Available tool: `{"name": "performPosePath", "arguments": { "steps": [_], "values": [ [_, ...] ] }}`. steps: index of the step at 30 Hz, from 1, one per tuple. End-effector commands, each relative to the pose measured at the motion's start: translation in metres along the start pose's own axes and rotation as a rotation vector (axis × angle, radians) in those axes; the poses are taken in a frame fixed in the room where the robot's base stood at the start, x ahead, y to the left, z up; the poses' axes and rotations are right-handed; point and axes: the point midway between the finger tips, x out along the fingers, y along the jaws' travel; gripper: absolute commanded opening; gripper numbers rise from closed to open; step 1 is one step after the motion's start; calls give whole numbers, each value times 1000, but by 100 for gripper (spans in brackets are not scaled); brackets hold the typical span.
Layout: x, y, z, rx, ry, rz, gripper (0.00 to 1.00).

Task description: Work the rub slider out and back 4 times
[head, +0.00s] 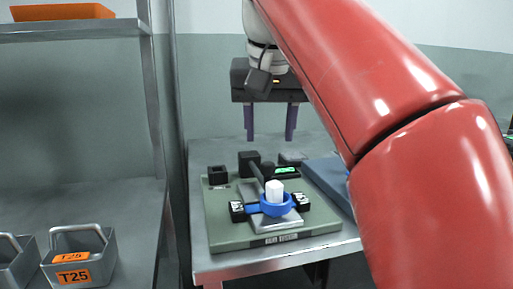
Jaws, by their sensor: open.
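The rub tester stands on a grey-green base plate (222,238) on the table. What looks like the rub slider is a blue ring-shaped holder (274,208) with a white block (274,190) standing up from it. It sits over a light grey plate (287,221), between two black end pieces (237,211) (301,201). A dark lever with a round knob (267,170) rises behind the white block. My gripper (270,138), a dark body with two purple fingers, points down above and behind the tester. Its fingers are wide apart and empty, clear of the slider.
Small black boxes (249,163) and a green-lit display (286,170) stand at the back of the base plate. A blue-grey slab (331,179) lies to the right, partly hidden by my red arm. Shelving at left holds grey T25 bins (101,270) and an orange tray (62,12).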

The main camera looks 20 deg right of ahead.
Motion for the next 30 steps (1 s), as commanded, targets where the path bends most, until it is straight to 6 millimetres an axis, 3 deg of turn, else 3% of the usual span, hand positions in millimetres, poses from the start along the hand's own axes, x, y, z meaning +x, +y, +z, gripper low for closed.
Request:
{"name": "performPosePath", "arguments": {
  "steps": [5,16,28,30],
  "values": [
    [11,0,-1,7,-3,2,46],
    [66,0,-1,6,-2,2,46],
    [74,0,-2,6,0,1,46],
    [74,0,-2,6,0,1,37]
  ]
}}
